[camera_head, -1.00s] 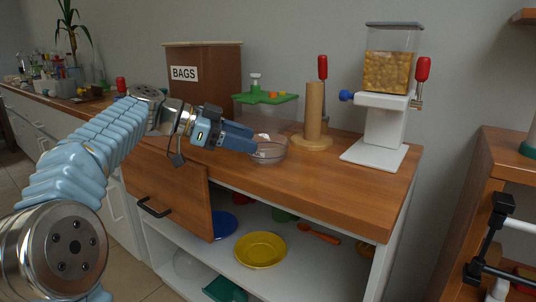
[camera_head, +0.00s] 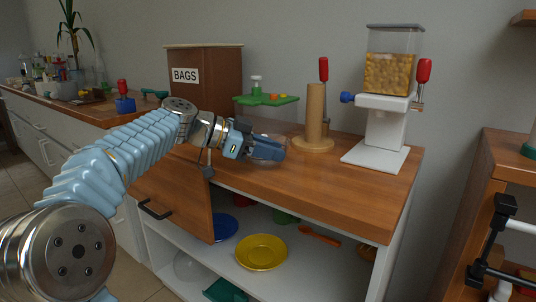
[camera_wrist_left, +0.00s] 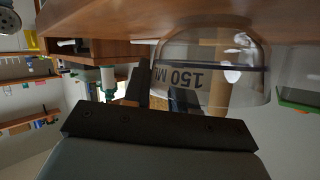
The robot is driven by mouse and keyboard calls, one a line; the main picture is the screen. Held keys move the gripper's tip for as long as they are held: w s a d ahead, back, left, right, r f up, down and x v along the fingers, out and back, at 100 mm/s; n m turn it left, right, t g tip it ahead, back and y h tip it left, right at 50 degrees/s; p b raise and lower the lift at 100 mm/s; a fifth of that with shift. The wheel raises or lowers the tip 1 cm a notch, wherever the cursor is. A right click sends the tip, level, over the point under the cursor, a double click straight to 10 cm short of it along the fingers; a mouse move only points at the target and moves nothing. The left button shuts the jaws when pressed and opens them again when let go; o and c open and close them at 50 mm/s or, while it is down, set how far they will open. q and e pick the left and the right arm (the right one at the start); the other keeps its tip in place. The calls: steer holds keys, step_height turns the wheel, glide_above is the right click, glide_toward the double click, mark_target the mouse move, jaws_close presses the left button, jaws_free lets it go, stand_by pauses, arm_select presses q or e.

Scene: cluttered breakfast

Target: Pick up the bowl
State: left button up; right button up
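The bowl (camera_wrist_left: 222,65) is clear, with a dark band and "150 ML" lettering that shows upside down in the wrist view. In the head view the bowl (camera_head: 267,162) stands on the wooden counter, mostly hidden behind my left gripper (camera_head: 272,150). In the wrist view the fingers of my left gripper (camera_wrist_left: 160,80) are apart at one side of the bowl. One finger shows outside its wall and the other shows through or inside the glass; I cannot tell which, nor whether they touch it. My right gripper is not in view.
Behind the bowl are a green-lidded container (camera_head: 266,100) and a wooden stand (camera_head: 315,115). A cereal dispenser (camera_head: 388,95) stands to the right and a BAGS box (camera_head: 205,80) to the left. The open shelf below holds a yellow plate (camera_head: 261,252).

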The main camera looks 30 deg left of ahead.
arm_select(q)
steer(key=shift+f, duration=0.1)
jaws_close()
steer(key=shift+r, duration=0.5)
steer(key=r, duration=0.2)
steer(key=r+p, duration=0.1)
steer(key=shift+s+d+r, duration=0.2)
steer(key=shift+s, duration=0.1)
steer(key=s+d+r, duration=0.8)
steer(key=s, duration=0.2)
steer(key=shift+s+r, duration=0.2)
steer(key=shift+r, duration=0.15)
steer(key=shift+d, duration=0.1)
